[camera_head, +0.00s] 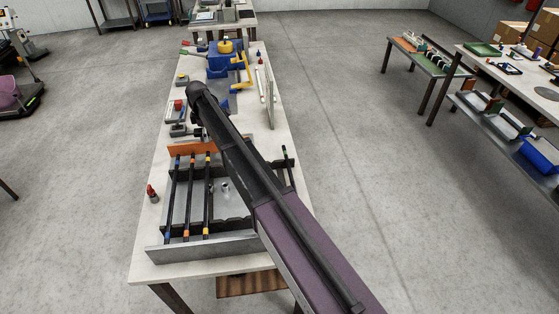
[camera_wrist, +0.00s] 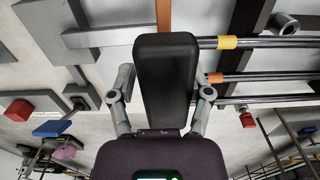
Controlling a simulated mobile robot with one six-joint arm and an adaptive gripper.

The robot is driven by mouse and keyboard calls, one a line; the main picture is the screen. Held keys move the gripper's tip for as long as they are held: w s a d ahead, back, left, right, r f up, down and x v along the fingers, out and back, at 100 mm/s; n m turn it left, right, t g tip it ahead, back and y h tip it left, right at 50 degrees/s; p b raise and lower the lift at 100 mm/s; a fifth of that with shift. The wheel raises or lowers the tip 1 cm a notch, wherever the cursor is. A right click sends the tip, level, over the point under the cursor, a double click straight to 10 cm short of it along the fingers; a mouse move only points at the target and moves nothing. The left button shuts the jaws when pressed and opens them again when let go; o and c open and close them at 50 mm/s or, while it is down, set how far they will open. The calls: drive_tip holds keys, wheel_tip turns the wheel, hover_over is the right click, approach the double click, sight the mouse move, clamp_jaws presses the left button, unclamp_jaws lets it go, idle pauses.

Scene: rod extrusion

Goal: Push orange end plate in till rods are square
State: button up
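The orange end plate (camera_head: 186,149) stands across the far ends of several dark rods in the head view. Its edge shows as an orange strip (camera_wrist: 163,15) at the top of the wrist view. The rods (camera_head: 189,200) lie side by side in a grey frame, with coloured bands near their ends. In the wrist view, rods with a yellow band (camera_wrist: 228,43) and an orange band (camera_wrist: 215,77) run off right. My gripper (camera_wrist: 165,75) is low beside the plate. Its black fingertip region shows as one block, so its opening is unclear. My arm hides part of the frame.
A grey front plate (camera_head: 200,247) closes the frame's near end. A red-topped bottle (camera_head: 152,194) stands left of it. A blue machine with a yellow clamp (camera_head: 240,72) and small parts crowd the far bench. A red block (camera_wrist: 19,110) shows left in the wrist view.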

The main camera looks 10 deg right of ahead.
drive_tip(key=w, duration=0.7)
drive_tip(key=shift+w+d, duration=0.1)
drive_tip(key=shift+w, duration=0.25)
drive_tip(key=shift+r+p, duration=0.5)
wheel_tip(320, 180, up, 13)
drive_tip(key=p, duration=1.3)
drive_tip(key=s+d+f+m+b, duration=0.2)
drive_tip(key=s+d+m, duration=0.2)
drive_tip(key=s+d, duration=0.4)
drive_tip(key=s+d+f+m+b, duration=0.3)
drive_tip(key=s+d+m, duration=0.2)
drive_tip(key=s, duration=0.9)
drive_tip(key=s+d+f+m+b, duration=0.3)
drive_tip(key=s+d+m, duration=0.2)
drive_tip(key=s+d, duration=0.6)
drive_tip(key=shift+f, duration=0.25)
drive_tip(key=shift+d, duration=0.1)
